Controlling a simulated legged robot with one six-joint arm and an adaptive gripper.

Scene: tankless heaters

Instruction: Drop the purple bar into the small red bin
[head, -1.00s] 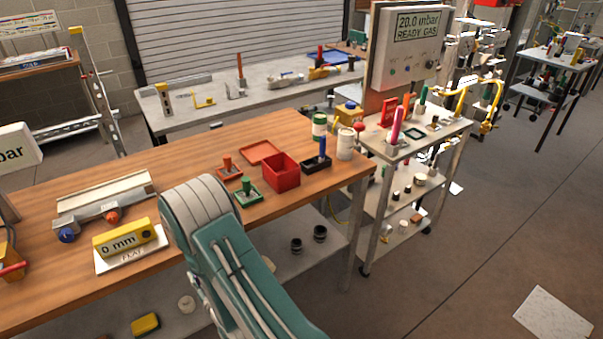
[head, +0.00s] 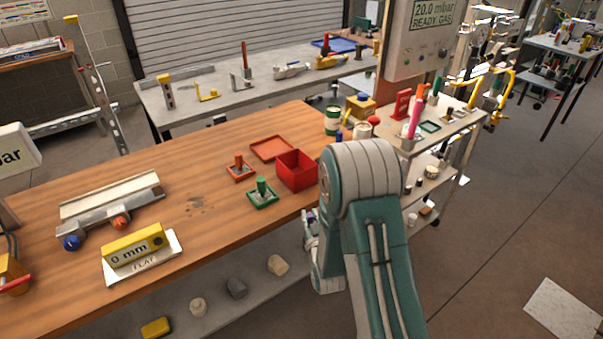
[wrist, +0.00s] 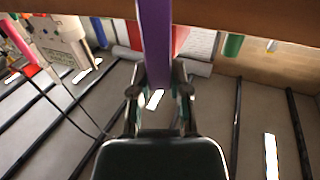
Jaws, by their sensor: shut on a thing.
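The small red bin (head: 297,176) stands open on the wooden bench near its right end. In the wrist view my gripper (wrist: 159,80) is shut on the purple bar (wrist: 155,40), which extends up out of the top of the picture and crosses in front of a brown wooden edge. In the head view my arm hides most of my gripper; a small purple patch (head: 310,216) shows low beside the arm, below and right of the bin. The bar is apart from the bin.
A flat red tray (head: 271,149) lies behind the bin. A red-handled piece (head: 240,168) and a green-handled piece (head: 262,193) stand left of it. A steel trolley (head: 445,140) is at right. The bench middle is clear.

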